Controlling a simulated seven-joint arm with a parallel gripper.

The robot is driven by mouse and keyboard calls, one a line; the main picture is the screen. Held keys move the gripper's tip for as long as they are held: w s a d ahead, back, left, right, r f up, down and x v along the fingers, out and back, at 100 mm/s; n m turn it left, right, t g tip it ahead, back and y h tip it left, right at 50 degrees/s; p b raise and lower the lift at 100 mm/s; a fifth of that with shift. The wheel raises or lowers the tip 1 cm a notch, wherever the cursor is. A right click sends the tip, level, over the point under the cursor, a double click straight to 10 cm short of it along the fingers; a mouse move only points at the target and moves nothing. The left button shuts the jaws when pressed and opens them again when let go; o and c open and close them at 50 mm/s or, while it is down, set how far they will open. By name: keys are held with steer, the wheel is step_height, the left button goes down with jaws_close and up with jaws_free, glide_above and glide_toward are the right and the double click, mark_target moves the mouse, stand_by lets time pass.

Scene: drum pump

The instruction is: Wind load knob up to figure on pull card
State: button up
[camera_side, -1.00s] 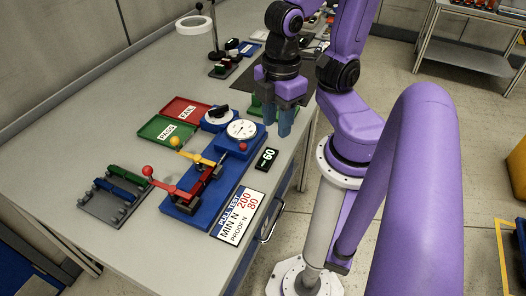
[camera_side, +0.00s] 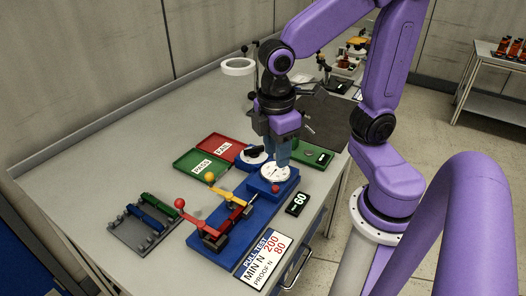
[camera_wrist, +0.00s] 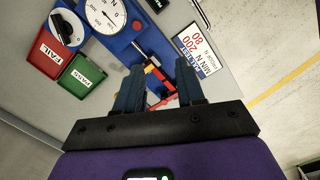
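The load knob, a black bar on a white disc (camera_wrist: 65,28), sits on a blue base; in the side view the knob (camera_side: 250,155) is partly hidden by my gripper. The white round gauge (camera_side: 276,173) stands beside it and also shows in the wrist view (camera_wrist: 103,14). The pull card (camera_side: 264,262) lies at the table's front edge and reads MIN N 200, PROOF N 80. My gripper (camera_side: 278,152) points down near the gauge and knob. Its fingers (camera_wrist: 158,85) are apart with nothing held between them.
The blue rig (camera_side: 215,240) carries red and yellow ball-ended levers. A green PASS tray (camera_side: 200,165) and red FAIL tray (camera_side: 224,147) lie behind it. A grey rack (camera_side: 145,232) with green and blue pieces stands left. The table's back left is clear.

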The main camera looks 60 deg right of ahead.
steer(key=w+d+m+g+h, duration=0.1)
steer(key=w+d+h, duration=0.15)
steer(key=w, duration=0.95)
steer(key=g, duration=0.2)
glide_toward(257, 147)
steer(key=shift+m, duration=0.4)
steer(key=x, duration=0.8)
steer(key=shift+s+d+f, duration=0.1)
steer(key=shift+d+f, duration=0.1)
steer(key=shift+f, duration=0.05)
jaws_close()
